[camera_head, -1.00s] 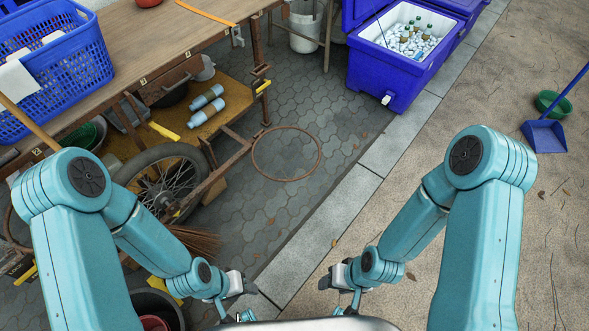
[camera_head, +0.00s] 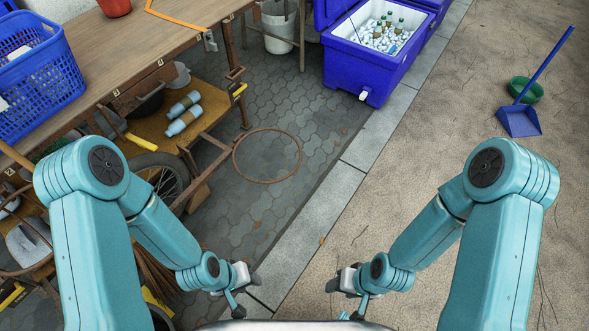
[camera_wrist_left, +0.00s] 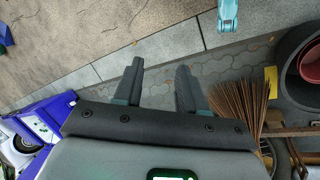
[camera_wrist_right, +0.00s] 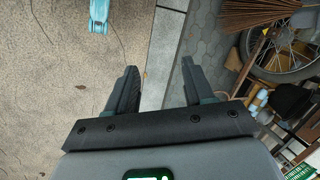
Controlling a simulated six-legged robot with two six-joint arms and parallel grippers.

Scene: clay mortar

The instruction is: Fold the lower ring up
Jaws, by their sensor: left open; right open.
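The lower ring, a thin rusty-brown hoop (camera_head: 265,182), lies out flat beside the wooden cart, over the grey paving. It is empty, with paving showing through it. I cannot tell how it joins the cart or how high it sits. My left gripper (camera_head: 246,296) is open and empty, below the ring in the head view and well apart from it. Its spread fingers also show in the left wrist view (camera_wrist_left: 157,85). My right gripper (camera_head: 343,298) is open and empty, farther to the right. Its spread fingers show in the right wrist view (camera_wrist_right: 160,88). Neither wrist view clearly shows the ring.
The cart top (camera_head: 180,52) holds a blue basket (camera_head: 40,85). Its lower shelf holds two bottles (camera_head: 182,112) near a spoked wheel (camera_head: 165,178). A blue cooler (camera_head: 365,65) stands behind the ring. A blue dustpan (camera_head: 519,121) is at right. Paving in front is open.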

